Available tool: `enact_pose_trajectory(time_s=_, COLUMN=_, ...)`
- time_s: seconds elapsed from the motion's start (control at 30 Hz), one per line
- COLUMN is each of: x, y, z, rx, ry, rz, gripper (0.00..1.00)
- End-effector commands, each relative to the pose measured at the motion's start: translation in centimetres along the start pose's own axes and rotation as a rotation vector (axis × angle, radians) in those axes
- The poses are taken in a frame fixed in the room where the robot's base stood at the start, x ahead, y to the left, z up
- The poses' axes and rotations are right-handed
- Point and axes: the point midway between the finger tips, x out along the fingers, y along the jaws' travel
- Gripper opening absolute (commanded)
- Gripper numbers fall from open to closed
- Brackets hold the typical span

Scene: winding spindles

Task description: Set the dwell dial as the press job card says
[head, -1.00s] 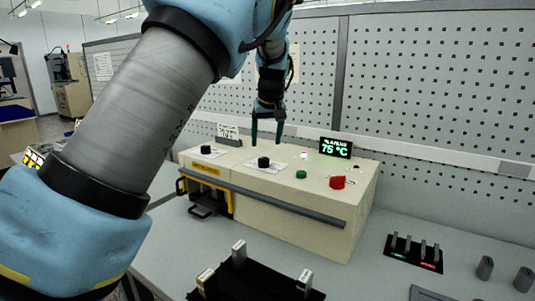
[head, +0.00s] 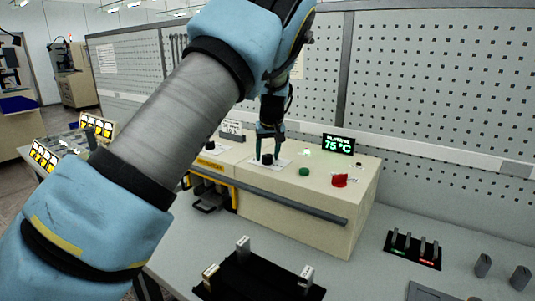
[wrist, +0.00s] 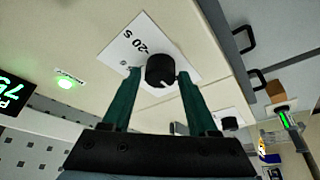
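The black dwell dial (head: 267,158) sits on a white scale plate on top of the cream press (head: 300,215). In the wrist view the dial (wrist: 160,68) has a pale pointer mark, and "20 S" is printed on its plate (wrist: 135,45). My gripper (head: 268,153) points down over it, its green fingers (wrist: 157,78) apart on either side of the dial. Whether they touch it I cannot tell. A small white card (head: 232,127) stands at the back left of the press; its writing is too small to read.
A second black knob (head: 210,146) is to the left, partly behind my arm. A green button (head: 304,172), red knob (head: 340,180) and display (head: 338,144) reading 75 °C are to the right. A black rack (head: 262,279) stands in front.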

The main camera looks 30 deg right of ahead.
Motion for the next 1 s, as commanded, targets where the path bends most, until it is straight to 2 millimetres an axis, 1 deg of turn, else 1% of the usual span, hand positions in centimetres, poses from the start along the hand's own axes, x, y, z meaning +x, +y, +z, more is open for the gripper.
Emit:
enact_pose_trajectory(time_s=0.03, x=-0.01, y=0.00, z=0.00, rx=0.000, ry=0.000, rz=0.000, gripper=0.53)
enact_pose_trajectory(time_s=0.07, x=-0.01, y=0.00, z=0.00, rx=0.000, ry=0.000, rz=0.000, gripper=0.49)
enact_pose_trajectory(time_s=0.5, x=-0.03, y=0.02, z=0.00, rx=0.000, ry=0.000, rz=0.000, gripper=0.00)
enact_pose_trajectory(time_s=0.77, x=0.02, y=0.02, z=0.03, rx=0.008, ry=0.000, rz=0.004, gripper=0.00)
enact_pose_trajectory(time_s=1.0, x=0.25, y=-0.11, z=0.10, rx=0.079, ry=-0.001, rz=0.036, gripper=0.00)
